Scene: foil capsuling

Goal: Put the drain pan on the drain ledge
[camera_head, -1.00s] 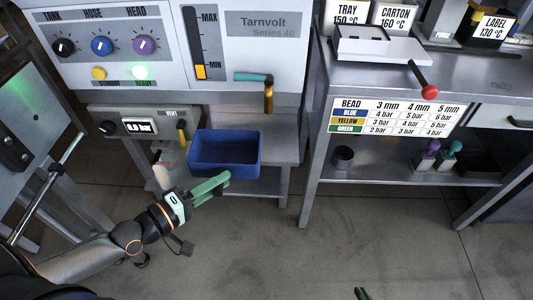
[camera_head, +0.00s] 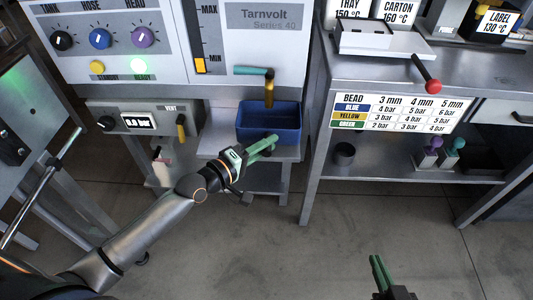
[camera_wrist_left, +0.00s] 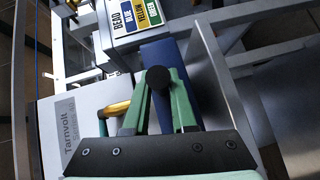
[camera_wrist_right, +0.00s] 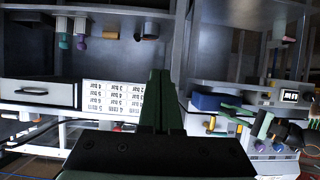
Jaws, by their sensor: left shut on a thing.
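The drain pan is a blue open box (camera_head: 268,122), level, under the brass drain spout (camera_head: 269,95). It also shows behind the fingertips in the left wrist view (camera_wrist_left: 165,58). My left gripper (camera_head: 274,139) is at the pan's front side, shut on it; a round black knob (camera_wrist_left: 158,78) sits between the fingertips. The drain ledge is the grey metal shelf (camera_head: 216,143) under the machine. The pan is over its right part; I cannot tell whether it touches the ledge. My right gripper (camera_head: 376,262) is shut and empty, low at the front, away from the pan.
The Tarnvolt machine (camera_head: 264,45) stands behind the ledge, with a teal lever (camera_head: 252,71) by the spout. A workbench (camera_head: 430,75) with a bead chart (camera_head: 393,114) and a lower shelf stands to the right. The floor in front is clear.

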